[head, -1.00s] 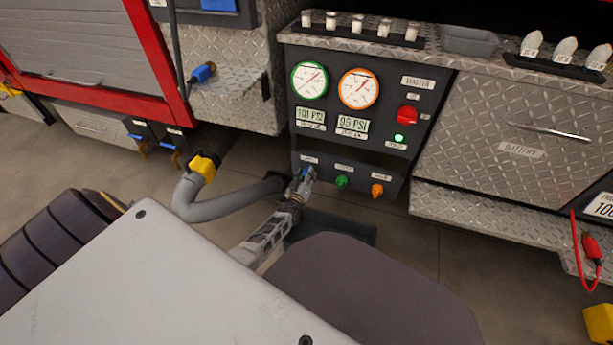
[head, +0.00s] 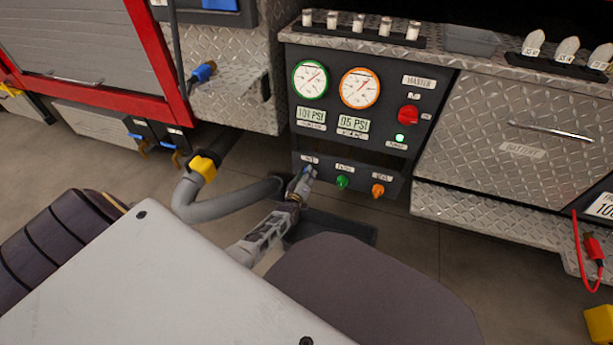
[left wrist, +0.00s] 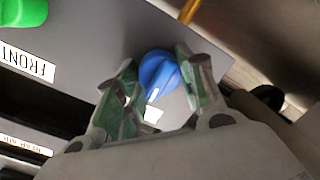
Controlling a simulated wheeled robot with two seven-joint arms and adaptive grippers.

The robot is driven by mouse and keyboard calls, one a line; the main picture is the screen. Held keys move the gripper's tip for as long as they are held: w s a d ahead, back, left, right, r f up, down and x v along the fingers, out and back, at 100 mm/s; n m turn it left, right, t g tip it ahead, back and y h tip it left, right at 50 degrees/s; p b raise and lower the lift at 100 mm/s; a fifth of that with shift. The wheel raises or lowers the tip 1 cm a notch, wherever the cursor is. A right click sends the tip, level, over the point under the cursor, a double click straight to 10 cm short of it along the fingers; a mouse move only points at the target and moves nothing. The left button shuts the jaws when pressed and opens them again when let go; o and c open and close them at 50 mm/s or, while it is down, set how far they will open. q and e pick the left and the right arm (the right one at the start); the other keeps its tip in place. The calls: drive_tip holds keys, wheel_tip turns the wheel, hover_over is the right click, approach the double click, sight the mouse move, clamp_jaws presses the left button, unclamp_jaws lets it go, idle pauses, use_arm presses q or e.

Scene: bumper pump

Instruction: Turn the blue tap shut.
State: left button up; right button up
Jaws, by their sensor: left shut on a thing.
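The blue tap (left wrist: 157,75) sits on the lower front of the dark pump panel (head: 325,170). In the left wrist view it is a round blue knob with a white pointer mark, between the two green-padded fingers of my left gripper (left wrist: 158,84). The gripper is shut on it. In the head view my left gripper (head: 303,184) reaches up to the leftmost tap and mostly hides it; only a little blue (head: 308,169) shows. My right gripper is not in view.
A green tap (head: 342,182) and an orange tap (head: 378,190) stand to the right. Above are two gauges, a red master knob (head: 408,115) and a lit green lamp (head: 400,138). A grey hose (head: 215,208) with a yellow collar lies left of my gripper.

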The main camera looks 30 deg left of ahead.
use_arm(q)
drive_tip(key=o, duration=1)
drive_tip(key=shift+s, duration=0.15)
drive_tip(key=v, duration=1.1)
drive_tip(key=shift+s+d, duration=0.2)
drive_tip(key=shift+s, duration=0.1)
drive_tip(key=shift+r, duration=0.1)
idle(0.4)
